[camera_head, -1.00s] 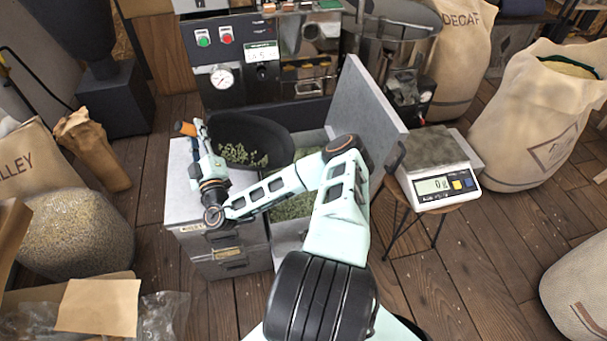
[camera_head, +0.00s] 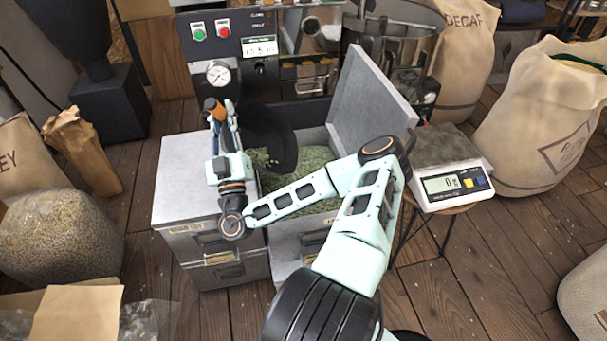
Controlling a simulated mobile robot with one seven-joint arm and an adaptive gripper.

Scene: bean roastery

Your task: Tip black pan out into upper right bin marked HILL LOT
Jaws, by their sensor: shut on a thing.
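The black pan (camera_head: 271,135) is tilted steeply, its mouth turned to the right over the open bin. Pale green beans (camera_head: 262,157) are at its lower edge, and green beans (camera_head: 310,163) lie in the bin below. My gripper (camera_head: 219,112) is shut on the pan's handle, whose orange-brown end (camera_head: 213,107) sticks up. The open upper right bin (camera_head: 291,240) has its grey lid (camera_head: 371,98) raised on the right. My arm covers much of its front, so I cannot read its label. The closed upper left bin (camera_head: 180,188) is beneath my gripper.
A scale (camera_head: 450,186) on a stool stands right of the raised lid. The roasting machine (camera_head: 222,38) stands behind the bins. Sacks (camera_head: 535,120) stand to the right, and a bean-filled sack (camera_head: 58,235) stands at left.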

